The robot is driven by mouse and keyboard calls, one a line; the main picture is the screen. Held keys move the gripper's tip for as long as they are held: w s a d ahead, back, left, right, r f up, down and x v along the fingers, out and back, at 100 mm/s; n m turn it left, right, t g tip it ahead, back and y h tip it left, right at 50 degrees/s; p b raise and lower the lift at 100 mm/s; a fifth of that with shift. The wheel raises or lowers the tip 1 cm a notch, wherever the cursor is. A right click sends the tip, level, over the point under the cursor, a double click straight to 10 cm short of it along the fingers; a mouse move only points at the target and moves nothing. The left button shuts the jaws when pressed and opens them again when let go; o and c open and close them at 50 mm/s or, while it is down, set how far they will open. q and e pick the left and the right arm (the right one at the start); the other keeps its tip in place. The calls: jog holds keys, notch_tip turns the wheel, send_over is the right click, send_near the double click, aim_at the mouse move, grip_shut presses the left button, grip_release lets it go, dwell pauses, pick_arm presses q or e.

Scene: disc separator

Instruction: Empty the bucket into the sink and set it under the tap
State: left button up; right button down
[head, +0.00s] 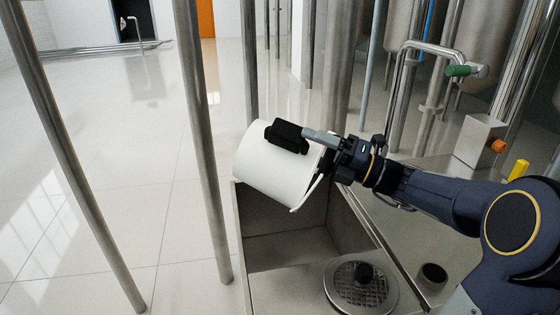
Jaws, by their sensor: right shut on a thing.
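The white bucket (268,172) is tilted on its side in the air over the far left part of the steel sink (285,252). Its rim and thin handle are on its right side, and its inside is hidden from me. My right gripper (289,137) is shut on the bucket at its upper right, with a dark finger pad against the white wall. No liquid shows coming out. A bent steel pipe (432,47) with a green grip stands behind; I cannot tell if it is the tap. My left gripper is not in view.
A round perforated drain plate (360,288) with a dark knob lies at the sink's front. Steel posts (203,140) stand left of the sink. Steel tanks and pipes (408,75) crowd the back right. The tiled floor (110,200) at left is mostly clear.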

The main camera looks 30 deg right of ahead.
aim_at(285, 143)
jog(key=shift+r, duration=0.1)
jog(key=w+a+g+h+p, duration=0.1)
jog(key=a+p, duration=0.1)
jog(key=p, duration=0.3)
jog(key=w+a+r+g+p, duration=0.1)
jog(key=w+p, duration=0.1)
jog(key=p, duration=0.3)
jog(key=shift+w+a+h, duration=0.2)
jog(key=shift+a+h, duration=0.2)
jog(key=shift+w+a+f+p, duration=0.2)
jog(key=shift+p, duration=0.1)
jog(key=shift+f+g, duration=0.15)
jog(key=shift+g, duration=0.15)
jog(key=shift+f+h, duration=0.15)
jog(key=shift+h, duration=0.15)
